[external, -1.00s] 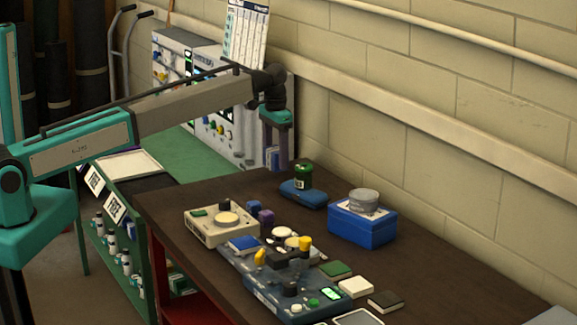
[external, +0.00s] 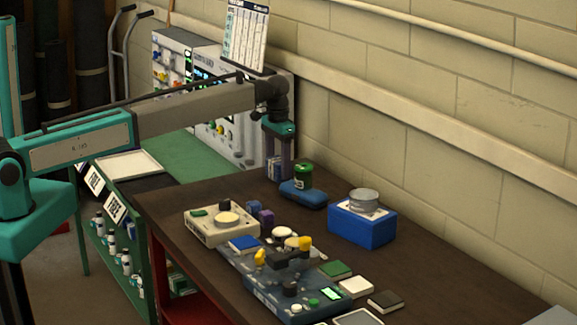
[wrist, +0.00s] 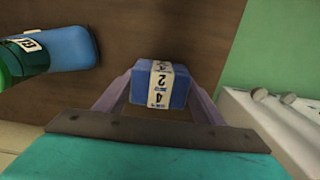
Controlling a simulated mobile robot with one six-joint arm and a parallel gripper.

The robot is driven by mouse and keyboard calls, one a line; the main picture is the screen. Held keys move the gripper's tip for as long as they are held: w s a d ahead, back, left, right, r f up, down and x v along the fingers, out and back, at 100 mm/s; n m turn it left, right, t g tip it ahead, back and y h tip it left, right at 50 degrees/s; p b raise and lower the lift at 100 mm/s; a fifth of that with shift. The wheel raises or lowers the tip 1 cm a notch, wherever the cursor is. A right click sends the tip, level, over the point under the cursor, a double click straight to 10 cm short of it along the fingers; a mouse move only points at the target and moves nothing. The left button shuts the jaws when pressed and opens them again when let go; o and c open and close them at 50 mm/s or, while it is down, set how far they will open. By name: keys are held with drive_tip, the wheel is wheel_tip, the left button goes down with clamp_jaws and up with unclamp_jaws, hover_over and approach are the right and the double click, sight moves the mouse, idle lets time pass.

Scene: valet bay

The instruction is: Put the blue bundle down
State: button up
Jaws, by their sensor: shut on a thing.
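The blue bundle (wrist: 176,92) has a white printed band and sits between the two fingers of my gripper (wrist: 158,96) in the wrist view. My gripper is shut on it. In the external view my gripper (external: 280,172) points down at the far end of the dark table, and the bundle (external: 273,168) shows partly beside a finger. The bundle is low over the table top (external: 235,184); I cannot tell whether it touches.
Just right of my gripper, a green jar (external: 303,174) stands on a blue case (external: 303,194). A blue box (external: 362,228) with a grey round stack (external: 364,200) on it stands farther right. A cream device (external: 215,232) and small blocks are nearer. Behind is a control panel (external: 240,140).

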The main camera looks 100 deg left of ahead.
sight(278, 159)
drive_tip(key=shift+f, duration=0.1)
drive_tip(key=o, duration=1.1)
drive_tip(key=shift+o, duration=0.2)
wheel_tip(278, 159, up, 12)
drive_tip(key=b, duration=0.2)
idle(0.6)
